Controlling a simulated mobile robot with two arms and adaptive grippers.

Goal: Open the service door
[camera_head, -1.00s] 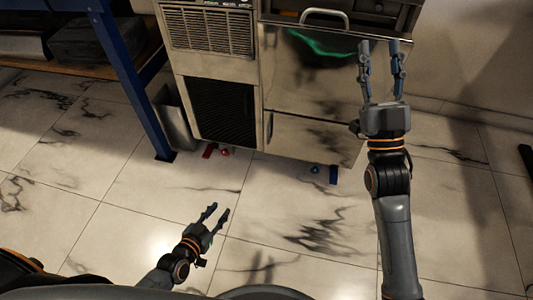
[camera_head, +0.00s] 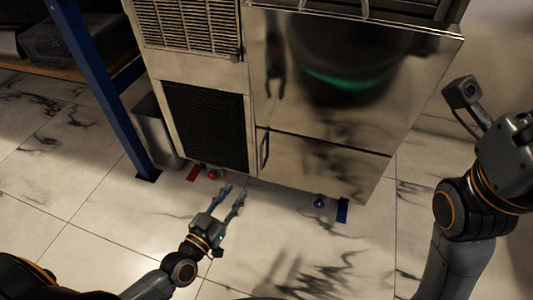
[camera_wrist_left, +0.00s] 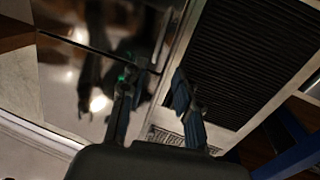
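The service door appears to be the low steel panel (camera_head: 320,167) of the cabinet, with a dark upright handle (camera_head: 263,150) at its left edge. The panel sits flush and looks closed. My left gripper (camera_head: 233,190) is open and empty, low in front of the cabinet, below and left of the handle and apart from it. In the left wrist view its two spread fingers (camera_wrist_left: 153,82) point toward the steel front and the black grille, with nothing between them.
The cabinet has a louvred vent (camera_head: 190,25), a black grille (camera_head: 207,127) and a large reflective upper panel (camera_head: 340,85). Red (camera_head: 193,173) and blue (camera_head: 342,211) pieces are at its foot. A blue table leg (camera_head: 105,90) and grey bin (camera_head: 158,135) stand left. Front floor is clear.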

